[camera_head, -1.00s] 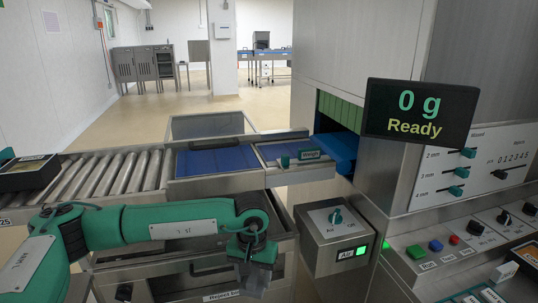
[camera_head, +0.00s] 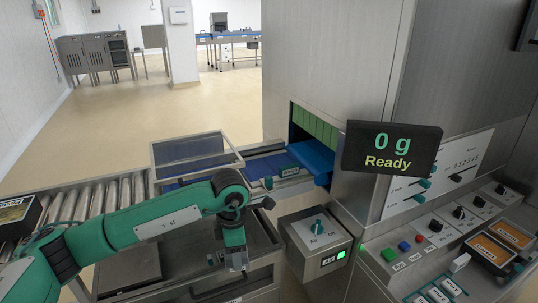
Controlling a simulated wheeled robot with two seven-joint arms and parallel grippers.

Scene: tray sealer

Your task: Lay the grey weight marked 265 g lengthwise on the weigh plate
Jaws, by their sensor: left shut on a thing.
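My left gripper (camera_head: 237,262) points down over the steel cabinet in front of the conveyor. It is shut on a grey piece that I take for the grey weight; its shape blends with the fingers and no 265 g mark can be read. The weigh plate (camera_head: 262,166) is the blue-topped section behind the gripper, beside the machine opening, with a green label on its front edge. No weight shows on its visible part. The display (camera_head: 392,148) reads 0 g, Ready. My right gripper is not in view.
A roller conveyor (camera_head: 95,200) runs in from the left, with a black labelled tray (camera_head: 15,215) on it. A control box (camera_head: 316,238) and a button panel (camera_head: 420,245) lie to the right.

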